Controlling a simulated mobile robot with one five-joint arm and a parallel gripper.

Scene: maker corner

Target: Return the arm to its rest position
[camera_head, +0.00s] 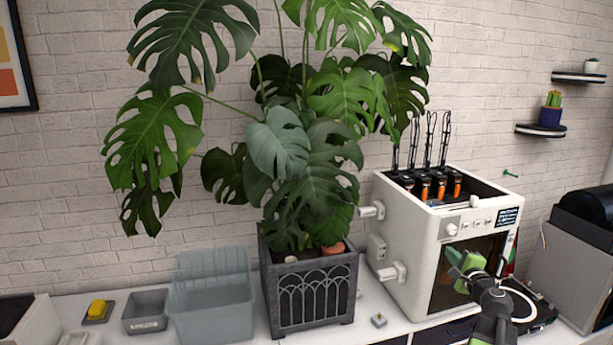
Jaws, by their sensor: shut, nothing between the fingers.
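My gripper (462,262), with green and dark parts, is at the lower right, in front of the white boxy machine (412,245). It is shut and holds nothing that I can see. My dark arm rises to it from the bottom edge and hides part of the machine's dark front window. I cannot tell whether the gripper touches the machine.
A large leafy plant in a dark grey planter (312,295) stands left of the machine. A translucent bin (210,305), a small grey bin (146,312) and a yellow-topped block (97,309) are further left.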

